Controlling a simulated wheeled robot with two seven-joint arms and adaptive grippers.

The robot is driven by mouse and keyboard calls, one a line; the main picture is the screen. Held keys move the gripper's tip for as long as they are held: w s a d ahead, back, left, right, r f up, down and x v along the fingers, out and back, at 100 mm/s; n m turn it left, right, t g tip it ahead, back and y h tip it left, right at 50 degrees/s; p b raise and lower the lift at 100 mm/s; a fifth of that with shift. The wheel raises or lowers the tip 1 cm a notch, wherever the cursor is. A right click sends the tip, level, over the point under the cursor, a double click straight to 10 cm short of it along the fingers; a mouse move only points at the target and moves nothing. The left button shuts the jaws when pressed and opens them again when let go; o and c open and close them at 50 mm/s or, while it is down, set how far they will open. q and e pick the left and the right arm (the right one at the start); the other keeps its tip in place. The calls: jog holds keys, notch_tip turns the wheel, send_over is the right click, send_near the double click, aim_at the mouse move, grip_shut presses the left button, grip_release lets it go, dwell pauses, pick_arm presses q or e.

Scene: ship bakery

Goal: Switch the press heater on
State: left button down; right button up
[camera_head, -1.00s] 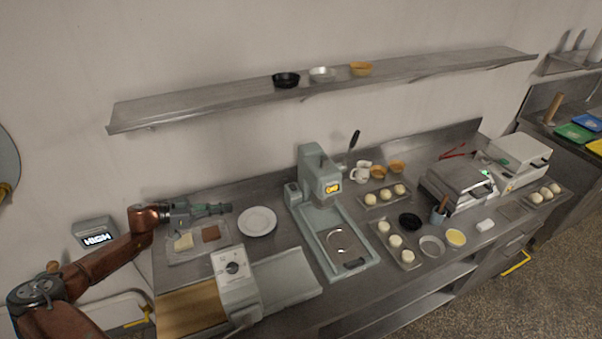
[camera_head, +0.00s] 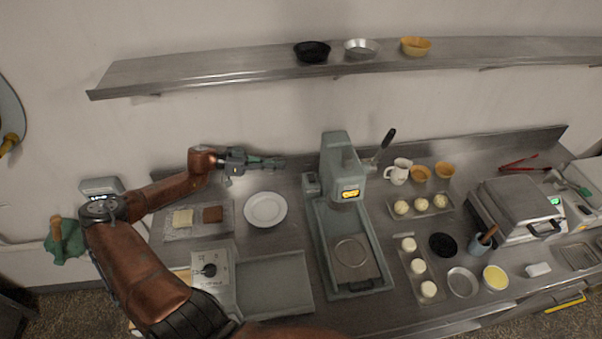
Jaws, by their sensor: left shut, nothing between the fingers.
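The press (camera_head: 335,228) is a grey-green machine near the middle of the counter, with a lit orange display (camera_head: 350,193) and a black-handled lever (camera_head: 382,146). The display's text is too small to read for certain. A small grey box (camera_head: 311,183) sits at the left side of the press; its switch detail is too small to make out. My left gripper (camera_head: 281,162) is shut and empty. It points right, just left of the press head and above the back of the counter, and appears apart from the press. My right gripper is not in view.
A white plate (camera_head: 265,209) lies below my left gripper, beside a tray with butter and a brown block (camera_head: 213,214). A dial machine (camera_head: 212,272) stands at front left. Dough balls, cups and a waffle-iron-like appliance (camera_head: 514,208) fill the right. A shelf (camera_head: 240,65) runs above.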

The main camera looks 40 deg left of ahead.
pick_arm(q)
jog(key=w+d, duration=0.2)
send_over(305, 182)
jog(key=shift+w+a+f+b, duration=0.1)
jog(key=shift+w+f+b, duration=0.05)
jog(key=shift+f, duration=0.45)
jog(key=shift+w+a+f+b, duration=0.1)
jog(key=shift+f+b, duration=0.05)
jog(key=shift+f, duration=0.4)
jog(key=f, duration=0.2)
jog(key=shift+s+d+f, duration=0.15)
jog(key=shift+s+f, duration=0.05)
jog(key=shift+f, duration=0.15)
jog(key=shift+s+f, duration=0.1)
jog(key=shift+f, duration=0.55)
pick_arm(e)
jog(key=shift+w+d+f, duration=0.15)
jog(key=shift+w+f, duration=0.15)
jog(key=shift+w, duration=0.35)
